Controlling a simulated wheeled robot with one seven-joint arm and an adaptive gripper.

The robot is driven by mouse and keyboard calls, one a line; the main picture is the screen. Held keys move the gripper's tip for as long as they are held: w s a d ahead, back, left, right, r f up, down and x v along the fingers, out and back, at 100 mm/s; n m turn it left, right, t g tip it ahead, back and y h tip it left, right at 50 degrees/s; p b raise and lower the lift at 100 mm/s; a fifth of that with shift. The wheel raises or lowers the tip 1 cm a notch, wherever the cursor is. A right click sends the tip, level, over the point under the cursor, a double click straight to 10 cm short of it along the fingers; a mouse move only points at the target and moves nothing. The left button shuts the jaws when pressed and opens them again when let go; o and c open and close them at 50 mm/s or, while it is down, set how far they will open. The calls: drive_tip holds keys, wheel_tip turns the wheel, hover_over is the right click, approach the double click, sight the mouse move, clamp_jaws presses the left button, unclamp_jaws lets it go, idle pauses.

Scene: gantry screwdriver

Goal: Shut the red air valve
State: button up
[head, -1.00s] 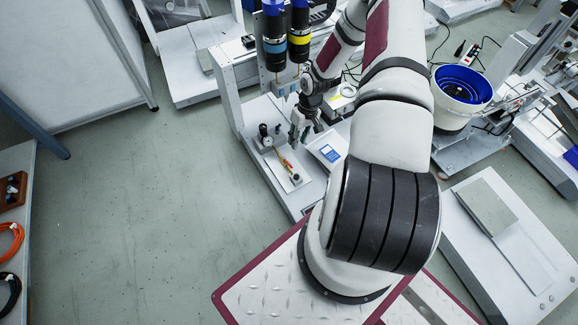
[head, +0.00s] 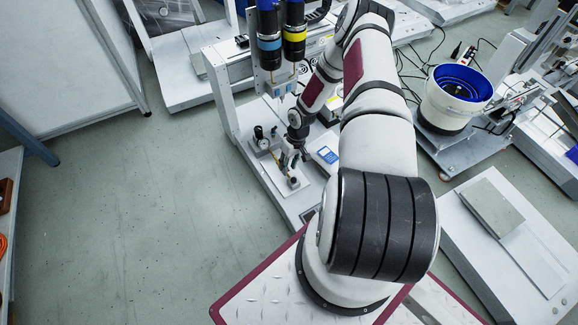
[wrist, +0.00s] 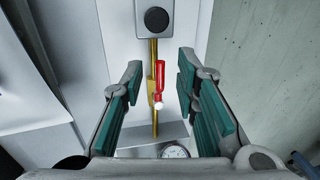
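The red air valve has a red lever (wrist: 160,78) that lies along a brass pipe (wrist: 154,52), parallel to it, with a pale pivot end in the wrist view. My gripper (wrist: 160,68) is open, with one green-padded finger on each side of the lever. The lever shows between the fingers with gaps on both sides, and neither finger appears to touch it. How far ahead of the fingertips it lies I cannot tell. In the head view my gripper (head: 293,158) is over the valve area and partly hides the pipe and lever.
A pressure gauge (head: 262,143) stands at one pipe end and also shows in the wrist view (wrist: 175,151). A grey block with a black round knob (wrist: 155,18) is at the other end. A blue-screened device (head: 327,155) lies to the right. Screwdriver spindles (head: 268,40) hang behind.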

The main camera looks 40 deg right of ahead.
clamp_jaws()
